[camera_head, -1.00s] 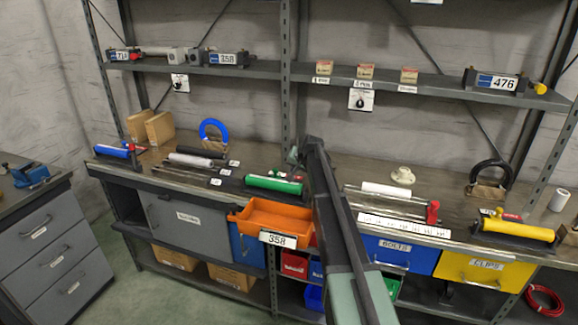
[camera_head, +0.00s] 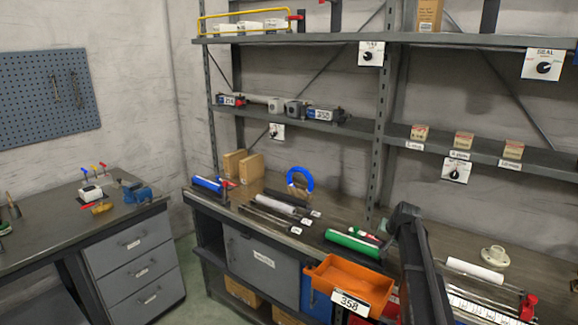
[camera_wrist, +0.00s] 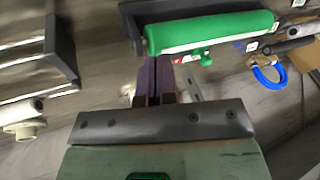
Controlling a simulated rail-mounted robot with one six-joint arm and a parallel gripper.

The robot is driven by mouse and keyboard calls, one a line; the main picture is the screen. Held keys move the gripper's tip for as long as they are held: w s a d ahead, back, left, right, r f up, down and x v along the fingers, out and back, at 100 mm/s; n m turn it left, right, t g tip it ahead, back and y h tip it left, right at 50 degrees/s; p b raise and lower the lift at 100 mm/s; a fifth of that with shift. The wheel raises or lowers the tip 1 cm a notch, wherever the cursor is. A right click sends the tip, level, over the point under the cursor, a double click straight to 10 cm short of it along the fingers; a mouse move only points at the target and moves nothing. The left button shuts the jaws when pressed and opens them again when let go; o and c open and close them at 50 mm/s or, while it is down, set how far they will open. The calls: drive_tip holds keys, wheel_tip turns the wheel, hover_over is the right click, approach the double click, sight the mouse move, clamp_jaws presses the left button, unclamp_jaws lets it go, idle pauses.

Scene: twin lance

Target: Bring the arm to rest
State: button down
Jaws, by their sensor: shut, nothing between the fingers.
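My gripper (camera_wrist: 153,82) shows in the wrist view as two narrow fingers pressed together, with nothing between them. A green cylinder (camera_wrist: 210,31) in a dark holder lies just beyond the fingertips in that view; I cannot tell how far apart they are. In the head view my dark arm link rises at the lower right, in front of the bench, and the gripper cannot be made out there. The green cylinder (camera_head: 352,244) also shows in the head view, on the bench left of my arm.
An orange bin (camera_head: 350,276) labelled 358 sits at the bench front beside my arm. A white roller (camera_head: 474,270) lies to the right. A blue ring (camera_head: 300,180) stands farther back. Shelves (camera_head: 360,127) run above the bench. A drawer cabinet (camera_head: 135,262) stands at left.

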drive_tip(key=s+a+n+g, duration=0.1)
drive_tip(key=s+a, duration=0.6)
drive_tip(key=s, duration=0.3)
drive_tip(key=s+a+f+n+g+h, duration=0.1)
drive_tip(key=s+a+n+g, duration=0.1)
drive_tip(key=s+a, duration=0.5)
drive_tip(key=s+a+n+g, duration=0.1)
drive_tip(key=s+a, duration=0.6)
drive_tip(key=s, duration=0.8)
drive_tip(key=shift+s+a+f+n+g, duration=0.2)
drive_tip(key=shift+a+n+g, duration=0.2)
drive_tip(key=shift+n, duration=0.3)
